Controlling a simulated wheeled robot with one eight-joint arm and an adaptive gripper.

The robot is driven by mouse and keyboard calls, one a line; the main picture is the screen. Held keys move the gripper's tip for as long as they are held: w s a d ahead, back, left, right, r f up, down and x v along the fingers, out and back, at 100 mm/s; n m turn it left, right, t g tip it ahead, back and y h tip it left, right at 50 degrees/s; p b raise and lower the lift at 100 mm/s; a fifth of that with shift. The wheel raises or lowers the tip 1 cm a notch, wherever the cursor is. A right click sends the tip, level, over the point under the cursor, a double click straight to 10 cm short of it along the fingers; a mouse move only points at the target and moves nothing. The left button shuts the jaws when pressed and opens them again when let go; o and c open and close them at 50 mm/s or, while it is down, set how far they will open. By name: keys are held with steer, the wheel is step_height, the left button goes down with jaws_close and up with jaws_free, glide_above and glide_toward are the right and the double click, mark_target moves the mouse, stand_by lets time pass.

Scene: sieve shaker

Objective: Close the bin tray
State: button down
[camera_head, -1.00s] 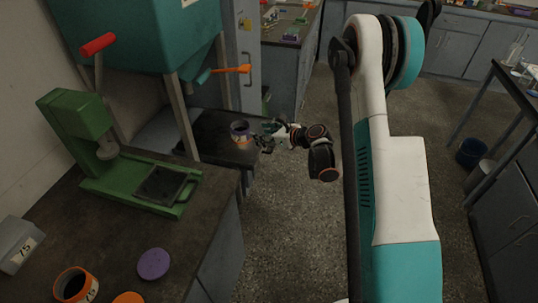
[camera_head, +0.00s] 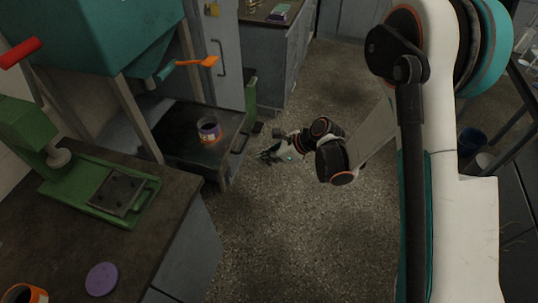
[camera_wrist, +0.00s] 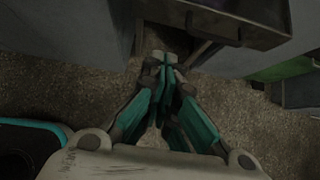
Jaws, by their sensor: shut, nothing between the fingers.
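A teal bin (camera_head: 95,30) stands on grey legs at the upper left of the head view. A teal piece with an orange handle (camera_head: 197,63) sticks out under its right side; I cannot tell whether this is the bin tray or how far out it is. My gripper (camera_head: 267,156) is right of the low dark table, over the floor, below and right of the handle and apart from it. In the wrist view its teal fingers (camera_wrist: 166,63) are together, with nothing between them.
A green press (camera_head: 100,190) and a purple lid (camera_head: 102,279) are on the near bench. Open floor lies right of the table.

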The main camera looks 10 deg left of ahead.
steer(key=a+r+b+x, duration=0.2)
steer(key=b+x, duration=0.2)
steer(key=x, duration=0.8)
steer(key=shift+a, duration=0.2)
steer(key=shift+w+f, duration=0.15)
